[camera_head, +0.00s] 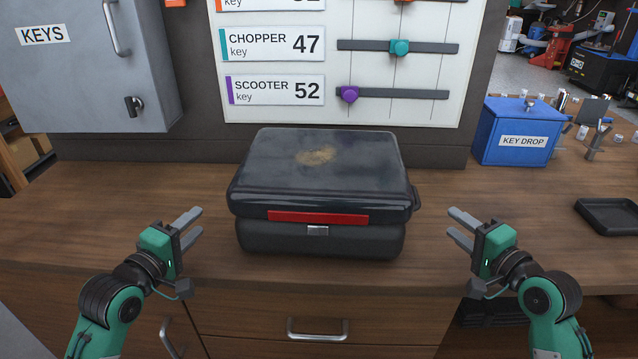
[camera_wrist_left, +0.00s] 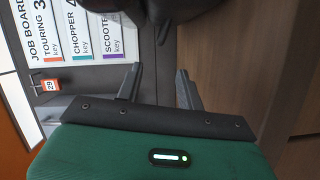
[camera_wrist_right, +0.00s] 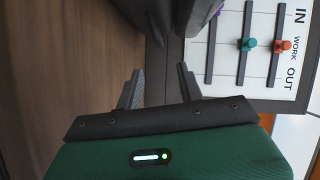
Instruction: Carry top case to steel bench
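The top case (camera_head: 318,185) is a black, closed hard case with a red strip and a latch on its front. It sits upright on a wooden counter (camera_head: 95,225) in the head view. My left gripper (camera_head: 194,229) is open and empty, just left of the case. My right gripper (camera_head: 456,227) is open and empty, just right of the case. Both are apart from it. The case is a dark shape at the top of the left wrist view (camera_wrist_left: 180,8) and the right wrist view (camera_wrist_right: 175,18). I cannot make out a steel bench.
A grey KEYS cabinet (camera_head: 85,75) hangs at the back left. A board with sliders (camera_head: 400,75) is behind the case. A blue KEY DROP box (camera_head: 515,135) and a black tray (camera_head: 608,215) are on the right. A drawer handle (camera_head: 317,332) is below the counter's front edge.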

